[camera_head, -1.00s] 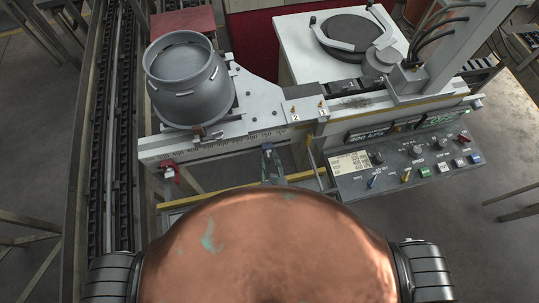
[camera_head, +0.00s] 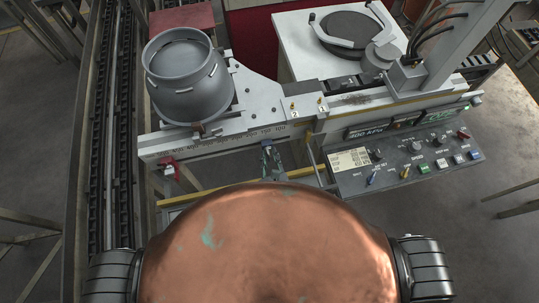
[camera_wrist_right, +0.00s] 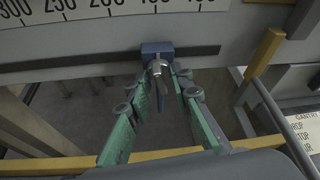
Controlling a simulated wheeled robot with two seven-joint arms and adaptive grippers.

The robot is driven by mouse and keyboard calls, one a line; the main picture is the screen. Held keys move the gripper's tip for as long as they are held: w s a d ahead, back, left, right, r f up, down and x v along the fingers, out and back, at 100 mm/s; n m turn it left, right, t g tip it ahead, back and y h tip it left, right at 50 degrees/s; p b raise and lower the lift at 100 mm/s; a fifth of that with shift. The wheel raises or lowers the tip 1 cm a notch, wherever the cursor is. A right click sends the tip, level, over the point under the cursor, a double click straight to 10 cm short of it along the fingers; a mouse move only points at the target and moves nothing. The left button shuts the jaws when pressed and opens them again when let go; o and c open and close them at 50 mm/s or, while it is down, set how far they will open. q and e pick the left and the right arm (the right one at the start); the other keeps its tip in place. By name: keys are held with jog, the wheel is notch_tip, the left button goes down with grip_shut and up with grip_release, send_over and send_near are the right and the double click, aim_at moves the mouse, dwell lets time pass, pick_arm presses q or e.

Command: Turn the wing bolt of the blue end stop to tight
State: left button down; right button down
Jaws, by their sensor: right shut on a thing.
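The blue end stop (camera_wrist_right: 157,49) sits in the slot of the scaled rail in the right wrist view. Its metallic wing bolt (camera_wrist_right: 157,67) sticks out toward the camera. My right gripper (camera_wrist_right: 163,84) has its green-padded fingers on either side of the bolt, shut on it at the tips. In the head view my right gripper (camera_head: 269,158) shows small, just below the scaled rail. My left gripper is not in view.
A red end stop (camera_head: 168,168) hangs at the rail's left end. A grey metal vessel (camera_head: 187,85) stands above the rail (camera_head: 160,147). A control panel (camera_head: 410,160) lies to the right. A yellow bar (camera_wrist_right: 170,154) runs below the gripper.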

jog(key=shift+d+m+y+p, duration=0.2)
jog(key=shift+m+y+p, duration=0.5)
jog(key=shift+m+p, duration=0.3)
jog(key=shift+m+g+y+p, duration=0.3)
jog(key=shift+m+y+p, duration=0.3)
jog(key=shift+m, duration=0.5)
jog(key=shift+f, duration=0.1)
jog(key=c, duration=2.1)
grip_release()
jog(key=v, duration=0.7)
jog(key=shift+s+d, duration=0.15)
